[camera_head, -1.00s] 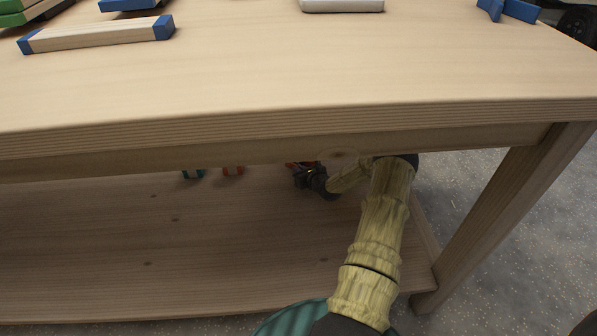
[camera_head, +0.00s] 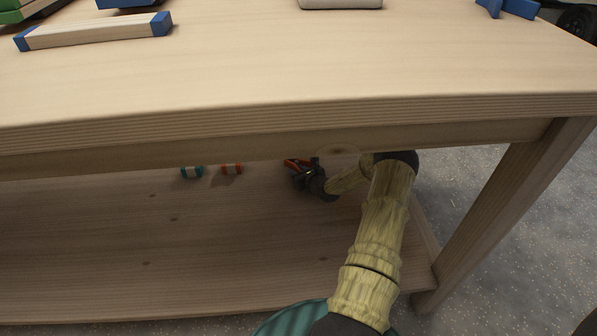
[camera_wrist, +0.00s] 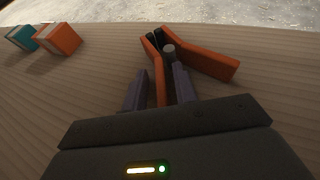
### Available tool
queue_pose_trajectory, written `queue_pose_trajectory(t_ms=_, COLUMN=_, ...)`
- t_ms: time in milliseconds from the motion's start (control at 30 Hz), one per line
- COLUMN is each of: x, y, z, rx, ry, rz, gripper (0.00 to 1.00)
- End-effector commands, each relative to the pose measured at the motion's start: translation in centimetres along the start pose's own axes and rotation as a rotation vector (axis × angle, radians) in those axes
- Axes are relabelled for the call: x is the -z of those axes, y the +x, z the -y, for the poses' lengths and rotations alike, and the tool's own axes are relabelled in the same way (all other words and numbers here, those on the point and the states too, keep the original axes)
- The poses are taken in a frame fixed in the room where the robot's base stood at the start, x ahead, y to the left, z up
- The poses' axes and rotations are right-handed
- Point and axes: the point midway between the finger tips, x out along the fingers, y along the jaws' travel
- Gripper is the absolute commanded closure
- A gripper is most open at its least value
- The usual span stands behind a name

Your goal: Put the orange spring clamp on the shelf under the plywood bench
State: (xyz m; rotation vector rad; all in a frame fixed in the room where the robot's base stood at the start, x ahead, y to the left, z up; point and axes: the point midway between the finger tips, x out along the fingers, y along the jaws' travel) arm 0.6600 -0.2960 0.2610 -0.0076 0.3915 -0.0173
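The orange spring clamp (camera_wrist: 205,62) appears to lie on the wooden lower shelf (camera_head: 140,235), its dark jaw end away from my gripper in the wrist view. It also shows small in the head view (camera_head: 292,162), partly hidden by the gripper and the bench's front rail. My gripper (camera_wrist: 161,72) is under the plywood bench (camera_head: 300,75), low over the shelf. Its two fingers stand apart, one on each side of one clamp handle, with small gaps visible. The other handle lies outside the right finger.
A teal block-like item (camera_wrist: 22,38) and an orange one (camera_wrist: 57,39) sit on the shelf, left of the clamp. The front rail (camera_head: 200,158) passes close above my arm. A bench leg (camera_head: 510,215) stands at right. The shelf's left and middle front are clear.

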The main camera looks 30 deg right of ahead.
Motion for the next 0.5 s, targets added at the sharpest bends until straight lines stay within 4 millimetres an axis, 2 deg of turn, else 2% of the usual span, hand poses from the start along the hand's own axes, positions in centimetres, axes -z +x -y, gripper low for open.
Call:
queue_pose_trajectory(t_ms=367, x=0.1, y=0.04, z=-0.16, rx=-0.003, ry=0.001, rz=-0.002, gripper=0.69)
queue_pose_trajectory(t_ms=500, x=-0.44, y=-0.16, z=-0.11, rx=-0.002, ry=0.0, rz=-0.001, gripper=0.69)
